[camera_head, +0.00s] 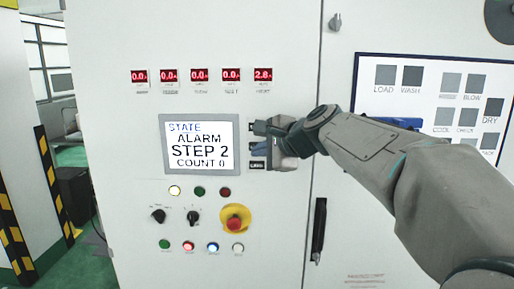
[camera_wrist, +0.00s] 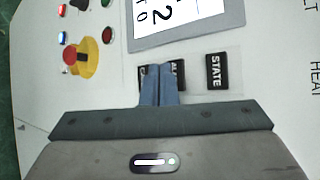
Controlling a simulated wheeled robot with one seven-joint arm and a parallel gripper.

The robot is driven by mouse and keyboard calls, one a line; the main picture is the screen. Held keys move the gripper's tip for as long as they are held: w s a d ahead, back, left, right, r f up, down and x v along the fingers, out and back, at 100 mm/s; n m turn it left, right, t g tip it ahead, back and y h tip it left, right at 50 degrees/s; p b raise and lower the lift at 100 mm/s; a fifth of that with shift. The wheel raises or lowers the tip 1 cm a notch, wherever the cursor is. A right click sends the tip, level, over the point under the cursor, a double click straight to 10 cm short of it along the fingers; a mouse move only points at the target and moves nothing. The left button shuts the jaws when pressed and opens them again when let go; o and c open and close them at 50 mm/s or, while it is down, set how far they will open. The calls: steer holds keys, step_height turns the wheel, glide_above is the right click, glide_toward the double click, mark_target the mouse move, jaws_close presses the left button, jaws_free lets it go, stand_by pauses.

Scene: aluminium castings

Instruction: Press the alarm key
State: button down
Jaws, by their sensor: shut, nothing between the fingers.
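A column of small black keys sits right of the screen. In the wrist view the column lies sideways: the STATE key (camera_wrist: 217,71) at right, then a partly covered key (camera_wrist: 179,74) with "AL" showing, which looks like the alarm key, then another mostly covered key (camera_wrist: 143,74). My gripper (camera_wrist: 159,67) is shut, with its blue-grey fingertips over the gap between those two covered keys. In the head view my gripper (camera_head: 257,147) is at the key column, and a lower key (camera_head: 257,165) shows beneath it. I cannot tell whether the fingertips touch the panel.
The screen (camera_head: 200,145) reads STATE ALARM, STEP 2, COUNT 0. Below it are lamps, knobs, several buttons and a red emergency stop (camera_head: 235,223) on yellow. Red digital displays (camera_head: 200,75) line the top. A black door handle (camera_head: 319,230) is at right.

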steer(key=shift+w, duration=0.1)
steer(key=shift+w, duration=0.3)
steer(key=shift+w, duration=0.4)
stand_by(0.6)
steer(key=shift+s, duration=0.8)
steer(key=shift+s, duration=0.1)
steer(key=s+b, duration=0.1)
steer(key=s, duration=0.3)
steer(key=shift+s, duration=0.4)
stand_by(0.5)
